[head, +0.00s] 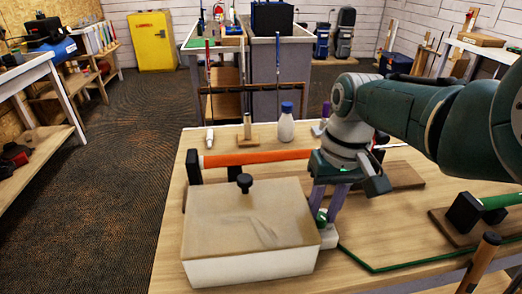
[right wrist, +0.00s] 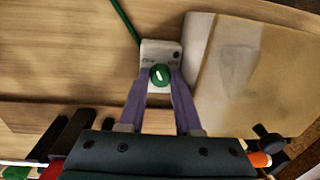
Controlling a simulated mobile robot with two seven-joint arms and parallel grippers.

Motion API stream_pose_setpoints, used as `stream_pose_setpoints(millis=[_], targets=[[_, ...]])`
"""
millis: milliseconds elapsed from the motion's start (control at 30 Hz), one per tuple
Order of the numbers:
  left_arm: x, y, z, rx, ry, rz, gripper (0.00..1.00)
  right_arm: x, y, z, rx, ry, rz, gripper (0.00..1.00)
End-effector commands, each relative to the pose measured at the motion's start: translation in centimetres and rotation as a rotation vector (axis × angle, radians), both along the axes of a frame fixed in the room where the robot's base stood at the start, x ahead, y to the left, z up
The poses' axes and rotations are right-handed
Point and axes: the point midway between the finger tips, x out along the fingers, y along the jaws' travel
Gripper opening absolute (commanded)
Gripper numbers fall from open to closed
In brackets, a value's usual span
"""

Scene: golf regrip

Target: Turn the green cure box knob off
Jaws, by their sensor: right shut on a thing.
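The green knob (right wrist: 160,75) with a white mark sits on a small pale control block (right wrist: 160,48), which has small dark lettering on its face. My right gripper (right wrist: 161,82) points down with its two purple fingers, one on each side of the knob, shut on it. In the head view the right gripper (head: 325,214) is over the same block (head: 328,238), and its fingers hide most of the knob. The block stands against the right side of the cure box (head: 250,225), a pale box with a tan lid and a black lid knob (head: 244,182). My left gripper is out of view.
A green cord (head: 380,268) runs from the block along the table. An orange-gripped shaft (head: 258,157) lies behind the box. A white bottle with a blue cap (head: 286,126) stands further back. A hammer-like wooden handle (head: 480,260) is at the front right.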

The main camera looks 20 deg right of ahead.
Motion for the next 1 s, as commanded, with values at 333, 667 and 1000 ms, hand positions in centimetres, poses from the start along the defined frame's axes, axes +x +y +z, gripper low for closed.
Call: stream_pose_setpoints(millis=[333,667,1000], targets=[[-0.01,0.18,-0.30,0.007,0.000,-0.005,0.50,0.11,-0.01,0.04,0.001,-0.001,0.223,0.00],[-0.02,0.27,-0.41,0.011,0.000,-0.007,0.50,0.09,0.03,0.04,0.001,0.000,0.307,0.00],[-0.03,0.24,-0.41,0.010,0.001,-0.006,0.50,0.10,0.04,0.04,0.001,0.000,0.313,0.00]])
